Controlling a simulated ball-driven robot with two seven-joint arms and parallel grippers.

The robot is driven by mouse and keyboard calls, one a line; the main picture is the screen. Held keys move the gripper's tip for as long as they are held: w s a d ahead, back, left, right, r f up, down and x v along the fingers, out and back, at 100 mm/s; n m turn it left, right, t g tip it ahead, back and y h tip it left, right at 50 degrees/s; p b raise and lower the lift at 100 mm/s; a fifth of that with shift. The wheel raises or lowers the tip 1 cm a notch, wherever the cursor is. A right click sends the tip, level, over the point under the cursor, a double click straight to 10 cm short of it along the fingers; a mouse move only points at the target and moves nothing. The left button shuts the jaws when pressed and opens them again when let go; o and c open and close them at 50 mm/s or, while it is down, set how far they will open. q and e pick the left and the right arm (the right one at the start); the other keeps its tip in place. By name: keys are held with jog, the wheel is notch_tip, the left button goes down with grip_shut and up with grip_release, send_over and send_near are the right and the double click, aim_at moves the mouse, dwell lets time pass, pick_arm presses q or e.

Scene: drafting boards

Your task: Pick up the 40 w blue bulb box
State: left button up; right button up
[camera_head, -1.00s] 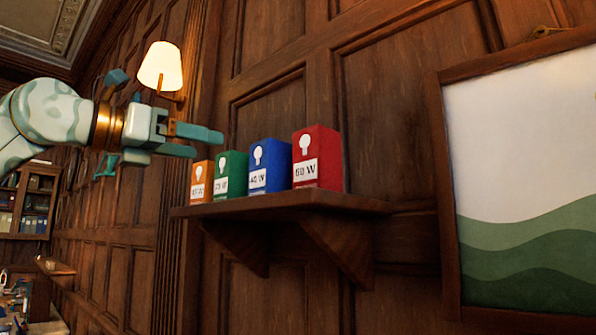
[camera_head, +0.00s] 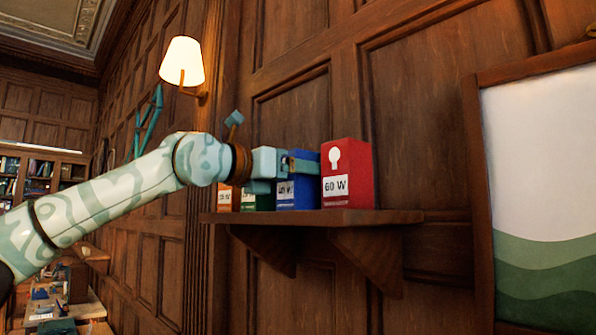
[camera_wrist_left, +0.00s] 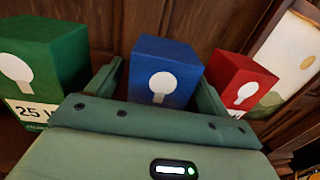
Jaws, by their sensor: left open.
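The blue bulb box (camera_head: 300,193) stands upright on the wall shelf, between the green and red boxes. In the head view my left arm and gripper partly cover it and its label. In the left wrist view the blue box (camera_wrist_left: 165,72) shows its white bulb picture between the two fingers. My left gripper (camera_head: 303,165) is open, with one finger on each side of the blue box; I cannot tell whether they touch it. The gripper body hides the lower part of the box in the wrist view. My right gripper is not in view.
The red 60 W box (camera_head: 347,175) stands close on the right. The green box (camera_wrist_left: 42,65) and the orange box (camera_head: 225,197) stand on the left. The shelf (camera_head: 385,216) has bare room at its right end. A lit wall lamp (camera_head: 182,61) and a framed picture (camera_head: 545,190) flank it.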

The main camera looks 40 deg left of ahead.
pick_arm(q)
jog(key=shift+w+d+f, duration=0.1)
jog(key=shift+w, duration=0.65)
jog(key=shift+s, duration=0.2)
jog(key=shift+c, duration=0.7)
jog(key=shift+s, duration=0.1)
jog(key=c, duration=0.9)
